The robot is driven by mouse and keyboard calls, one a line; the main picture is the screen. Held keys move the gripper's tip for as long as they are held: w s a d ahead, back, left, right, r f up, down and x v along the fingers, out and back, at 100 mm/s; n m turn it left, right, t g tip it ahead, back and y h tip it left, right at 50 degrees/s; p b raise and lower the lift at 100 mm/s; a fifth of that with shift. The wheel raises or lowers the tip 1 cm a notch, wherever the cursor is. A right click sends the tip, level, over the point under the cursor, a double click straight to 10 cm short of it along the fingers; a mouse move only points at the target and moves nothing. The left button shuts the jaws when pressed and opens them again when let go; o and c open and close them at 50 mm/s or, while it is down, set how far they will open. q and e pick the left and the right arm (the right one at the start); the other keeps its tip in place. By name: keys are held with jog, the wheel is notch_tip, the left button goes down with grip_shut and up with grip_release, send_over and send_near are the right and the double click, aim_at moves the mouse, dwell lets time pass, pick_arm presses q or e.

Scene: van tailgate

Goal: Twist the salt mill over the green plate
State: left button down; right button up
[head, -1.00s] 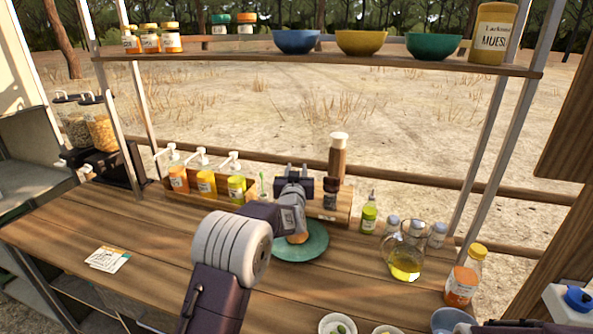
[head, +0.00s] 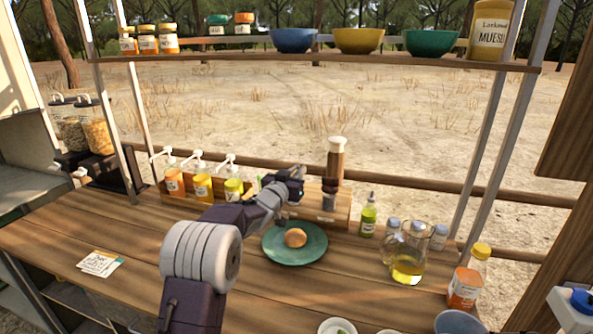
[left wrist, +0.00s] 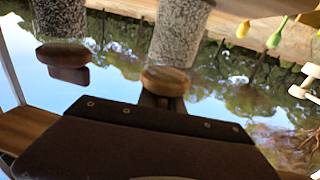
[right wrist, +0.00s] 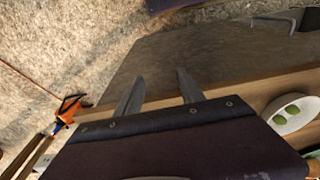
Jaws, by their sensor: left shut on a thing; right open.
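The green plate (head: 282,252) lies on the wooden counter with a round orange-brown food item (head: 295,238) on it. My left gripper (head: 296,182) is behind the plate, in front of the wooden rack. In the left wrist view it is shut on the wooden end (left wrist: 165,80) of a clear mill with speckled grains (left wrist: 180,30), apparently the salt mill; its fingers are mostly hidden. A similar mill (left wrist: 60,20) stands beside it there, apart from the gripper. In the head view the held mill is hard to make out. My right gripper (right wrist: 158,90) is open and empty.
A tall wooden mill (head: 335,165) and a dark jar (head: 330,195) are at the rack (head: 325,215). Pump bottles (head: 203,187) stand left; a green-yellow bottle (head: 369,215) and an oil jug (head: 407,258) stand right. The front-left counter is mostly clear, with cards (head: 100,263).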

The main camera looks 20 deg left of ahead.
pick_arm(q)
jog(key=shift+r+m+h, duration=0.15)
jog(key=shift+m+h, duration=0.15)
jog(key=shift+h, duration=0.2)
pick_arm(e)
jog(key=shift+r, duration=0.65)
pick_arm(q)
jog(key=c, duration=1.5)
grip_release()
jog(key=shift+c, duration=0.2)
jog(key=shift+o, duration=0.3)
jog(key=b+v, duration=0.1)
jog(key=v, duration=0.8)
pick_arm(e)
jog(key=shift+f, duration=0.65)
pick_arm(q)
jog(key=shift+s, duration=0.1)
